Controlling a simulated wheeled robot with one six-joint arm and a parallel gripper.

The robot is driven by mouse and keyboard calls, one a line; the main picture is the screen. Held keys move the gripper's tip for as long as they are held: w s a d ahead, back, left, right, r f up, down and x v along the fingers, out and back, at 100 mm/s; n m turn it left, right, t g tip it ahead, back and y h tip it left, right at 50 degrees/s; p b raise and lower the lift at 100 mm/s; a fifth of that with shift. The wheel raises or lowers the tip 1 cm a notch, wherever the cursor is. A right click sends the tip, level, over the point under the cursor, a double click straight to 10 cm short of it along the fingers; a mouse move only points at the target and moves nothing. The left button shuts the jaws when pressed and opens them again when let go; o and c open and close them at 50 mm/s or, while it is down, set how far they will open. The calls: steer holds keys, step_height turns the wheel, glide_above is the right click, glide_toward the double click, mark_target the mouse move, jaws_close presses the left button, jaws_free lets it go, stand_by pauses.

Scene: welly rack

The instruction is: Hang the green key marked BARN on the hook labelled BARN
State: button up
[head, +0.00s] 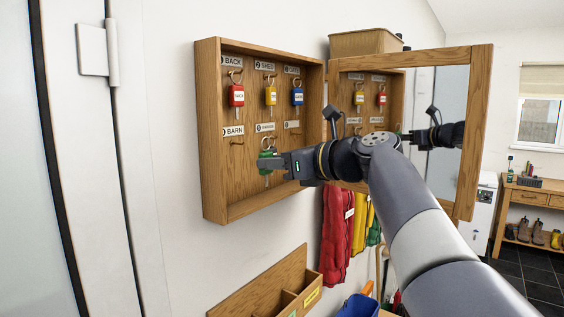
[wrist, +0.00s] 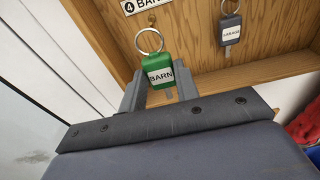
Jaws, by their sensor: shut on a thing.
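The green key marked BARN (wrist: 160,68) is between the fingers of my gripper (wrist: 158,92), which is shut on its tag. Its metal ring (wrist: 149,41) stands up above the tag. In the wrist view, the BARN hook (wrist: 152,18) shows just above the ring, under a partly cut-off label (wrist: 140,6); the two look apart. In the head view, my gripper (head: 270,163) and the green key (head: 265,158) are right of and a little below the bare BARN hook (head: 237,142), below the BARN label (head: 233,131).
The wooden key cabinet (head: 213,200) has its mirrored door (head: 482,130) open to the right, behind my arm. Red, yellow and blue keys (head: 270,95) hang in its upper row. A grey GARAGE key (wrist: 230,32) hangs close right of the BARN hook.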

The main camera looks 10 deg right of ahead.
steer(key=shift+r+x, duration=0.1)
steer(key=shift+x, duration=1.65)
steer(key=shift+r+x, duration=0.15)
steer(key=shift+x, duration=1.65)
steer(key=shift+w+a+f+p, duration=0.25)
steer(key=shift+w+a+p, duration=0.05)
steer(key=shift+a+p, duration=0.1)
steer(key=shift+f, duration=0.1)
steer(key=o, duration=1)
steer(key=shift+d, duration=0.1)
steer(key=b+v, duration=0.2)
steer(key=v, duration=0.8)
steer(key=shift+s+d, duration=0.25)
